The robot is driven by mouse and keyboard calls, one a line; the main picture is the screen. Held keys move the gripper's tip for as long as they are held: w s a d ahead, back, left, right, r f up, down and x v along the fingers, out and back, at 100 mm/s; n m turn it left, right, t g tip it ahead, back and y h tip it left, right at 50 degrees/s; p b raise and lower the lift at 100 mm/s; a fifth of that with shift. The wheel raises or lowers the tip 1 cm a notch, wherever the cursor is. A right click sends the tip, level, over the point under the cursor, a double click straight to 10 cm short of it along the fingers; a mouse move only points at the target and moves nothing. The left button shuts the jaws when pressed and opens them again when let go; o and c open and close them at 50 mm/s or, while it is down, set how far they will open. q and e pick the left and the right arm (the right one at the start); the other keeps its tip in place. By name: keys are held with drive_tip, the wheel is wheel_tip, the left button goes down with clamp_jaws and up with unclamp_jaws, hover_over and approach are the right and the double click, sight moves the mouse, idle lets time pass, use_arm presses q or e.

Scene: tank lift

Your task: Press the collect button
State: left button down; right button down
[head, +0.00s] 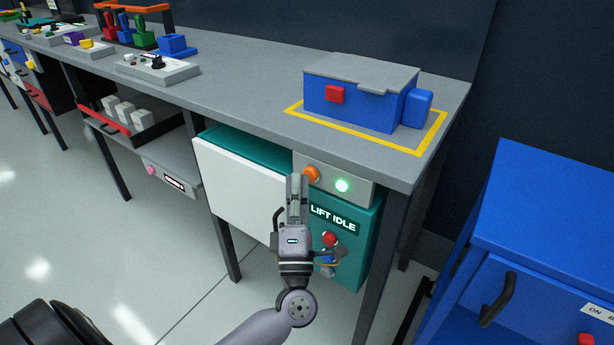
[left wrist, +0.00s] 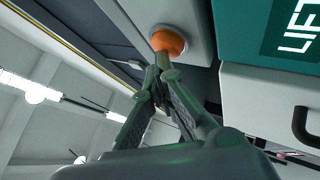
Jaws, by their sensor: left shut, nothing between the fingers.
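An orange button (head: 311,173) sits on a grey panel (head: 360,191) under the bench edge, beside a lit green lamp (head: 342,186). My left gripper (head: 298,177) is shut and empty, with its fingertips at the button's left side. In the left wrist view the closed fingertips (left wrist: 162,60) overlap the lower edge of the orange button (left wrist: 168,41). They look very close to it or touching; I cannot tell which. Below the panel, a teal cabinet (head: 365,222) carries a sign (head: 333,219) reading LIFT IDLE. My right gripper is not in view.
A blue box with a grey lid (head: 350,108) stands in a yellow outline on the bench (head: 255,100). A white door (head: 240,187) is left of my gripper. A red knob (head: 329,239) is below the sign. A blue cabinet (head: 540,220) stands at the right.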

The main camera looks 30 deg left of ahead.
use_arm(q)
drive_tip(key=shift+s, duration=0.85)
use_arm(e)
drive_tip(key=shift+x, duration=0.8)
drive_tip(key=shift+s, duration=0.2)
